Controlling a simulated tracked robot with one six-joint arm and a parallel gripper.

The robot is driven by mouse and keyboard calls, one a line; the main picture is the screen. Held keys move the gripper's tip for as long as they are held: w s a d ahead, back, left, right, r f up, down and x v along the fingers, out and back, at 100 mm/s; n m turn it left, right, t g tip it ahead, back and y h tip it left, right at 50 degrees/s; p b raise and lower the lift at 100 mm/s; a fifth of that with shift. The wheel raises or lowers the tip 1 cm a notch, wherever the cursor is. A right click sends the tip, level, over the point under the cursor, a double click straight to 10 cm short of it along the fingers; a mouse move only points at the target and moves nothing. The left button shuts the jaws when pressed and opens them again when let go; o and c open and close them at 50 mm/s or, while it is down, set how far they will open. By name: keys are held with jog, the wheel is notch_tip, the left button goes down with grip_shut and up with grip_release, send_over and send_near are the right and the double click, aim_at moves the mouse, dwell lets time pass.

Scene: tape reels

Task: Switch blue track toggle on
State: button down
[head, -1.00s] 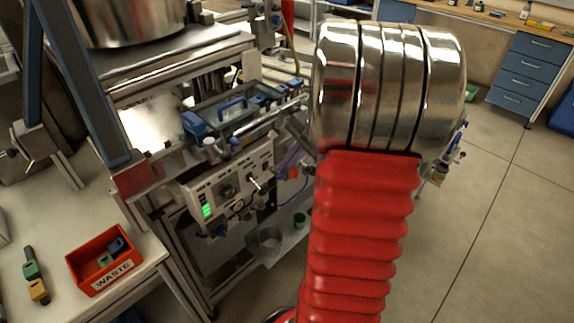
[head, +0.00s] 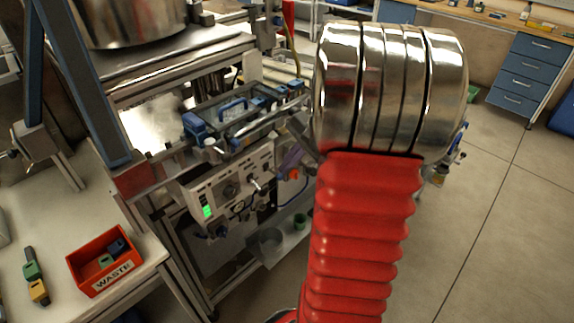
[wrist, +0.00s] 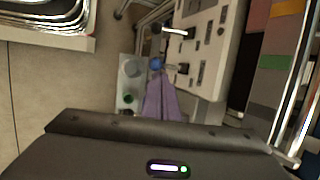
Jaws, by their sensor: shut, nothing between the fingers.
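The control panel (head: 230,185) hangs under the reel machine, left of my arm in the head view. It carries a pale metal lever (head: 254,184) and a lit green display (head: 208,211). In the wrist view the panel (wrist: 208,50) shows on the upper right, with the lever (wrist: 175,31) standing out from it. A blue knob-like part (wrist: 156,64) sits by the panel's edge; I cannot tell whether it is the blue track toggle. My gripper (wrist: 159,84) is shut and empty, its purple fingers pointing toward that part. In the head view the gripper (head: 288,168) is partly hidden by my arm.
A red waste bin (head: 105,262) stands on the left bench. A shelf (head: 285,245) below the panel holds a clear jar (head: 270,240) and a green cup (head: 300,221). A blue-handled case (head: 235,125) lies above the panel. Open floor lies to the right.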

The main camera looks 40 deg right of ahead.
jog(key=shift+r, duration=0.15)
dwell(0.3)
jog(key=shift+r, duration=0.7)
notch_tip(320, 180, up, 10)
jog(key=d, duration=0.2)
jog(key=shift+d+f, duration=0.25)
jog(key=shift+d, duration=0.15)
jog(key=shift+w, duration=0.1)
dwell(0.4)
